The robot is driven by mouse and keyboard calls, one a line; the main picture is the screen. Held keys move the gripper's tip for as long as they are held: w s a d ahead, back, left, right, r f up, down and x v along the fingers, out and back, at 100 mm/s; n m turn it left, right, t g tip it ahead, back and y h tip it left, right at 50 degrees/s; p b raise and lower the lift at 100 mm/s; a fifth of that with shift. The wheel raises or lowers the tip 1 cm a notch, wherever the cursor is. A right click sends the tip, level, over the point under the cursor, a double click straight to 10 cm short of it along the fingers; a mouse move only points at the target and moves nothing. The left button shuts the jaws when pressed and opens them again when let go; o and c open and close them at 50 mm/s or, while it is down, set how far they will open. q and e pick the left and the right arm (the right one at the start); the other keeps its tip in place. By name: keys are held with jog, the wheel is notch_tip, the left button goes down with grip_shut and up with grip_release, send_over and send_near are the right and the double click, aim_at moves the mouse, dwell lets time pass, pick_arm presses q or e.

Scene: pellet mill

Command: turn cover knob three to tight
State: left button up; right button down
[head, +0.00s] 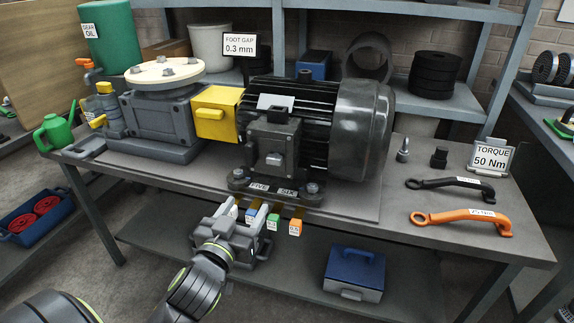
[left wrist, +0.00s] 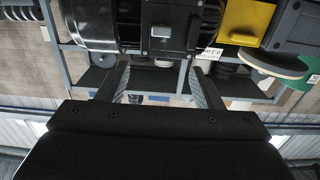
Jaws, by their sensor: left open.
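A pale round cover (head: 150,76) lies flat on top of the grey gearbox (head: 160,115) at the left of the bench in the head view. Several grey knobs (head: 166,72) stand on it. No number is readable on them, so I cannot tell which is three or how tight any is. My left gripper (head: 243,209) is open at the bench's front edge, below the motor and to the right of the cover, well away from the knobs. Its two spread fingers (left wrist: 158,82) show in the left wrist view with nothing between them. My right gripper is not in view.
A black motor (head: 335,125) and yellow box (head: 218,113) stand right of the gearbox. Blue, green and orange labelled tags (head: 295,227) stick out at the front edge near my gripper. Black (head: 450,183) and orange (head: 460,220) wrenches lie at right. A green can (head: 54,133) stands at left.

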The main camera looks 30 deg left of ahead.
aim_at(273, 162)
pick_arm(q)
jog(key=p+x, duration=0.2)
jog(key=x, duration=1.5)
jog(key=shift+w, duration=0.1)
jog(key=c, duration=1)
